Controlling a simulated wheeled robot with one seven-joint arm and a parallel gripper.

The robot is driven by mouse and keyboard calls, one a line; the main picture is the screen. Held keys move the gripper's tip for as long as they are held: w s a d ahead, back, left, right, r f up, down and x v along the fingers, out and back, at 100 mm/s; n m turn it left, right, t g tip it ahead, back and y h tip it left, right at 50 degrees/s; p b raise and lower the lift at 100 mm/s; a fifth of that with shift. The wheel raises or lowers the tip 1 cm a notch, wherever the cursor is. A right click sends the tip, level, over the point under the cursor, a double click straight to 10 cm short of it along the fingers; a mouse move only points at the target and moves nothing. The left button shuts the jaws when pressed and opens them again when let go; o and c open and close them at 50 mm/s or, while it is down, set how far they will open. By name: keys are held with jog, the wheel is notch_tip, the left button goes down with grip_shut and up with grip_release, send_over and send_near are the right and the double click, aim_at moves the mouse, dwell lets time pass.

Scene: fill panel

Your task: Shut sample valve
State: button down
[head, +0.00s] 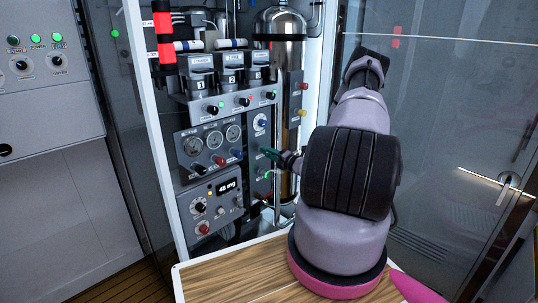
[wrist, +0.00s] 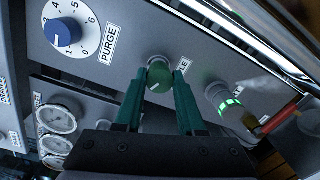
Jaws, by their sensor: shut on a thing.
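A round green knob (wrist: 160,75) with a white pointer line sits on the grey panel, in the middle of the wrist view. The label beside it is partly hidden by a finger; only its last letters, ending in "LE", show. My gripper (wrist: 161,86) has its two teal fingers on either side of this knob and is shut on it. In the head view my gripper (head: 269,154) reaches left to the narrow panel strip right of the gauges. The knob is too small and covered there to make out.
A blue PURGE dial (wrist: 62,32) is on one side of the knob, and a green-lit button (wrist: 229,104) on the other. Gauges (head: 212,140) and a "48 mg" display (head: 226,186) are close by. A wooden surface (head: 240,275) lies below.

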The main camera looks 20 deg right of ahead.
jog(key=m, duration=0.6)
jog(key=shift+y, duration=0.3)
jog(key=m, duration=0.6)
jog(key=shift+m, duration=0.3)
jog(key=c, duration=0.5)
grip_release()
jog(key=shift+s+d, duration=0.1)
jog(key=v, duration=1)
jog(key=shift+s+d+r, duration=0.25)
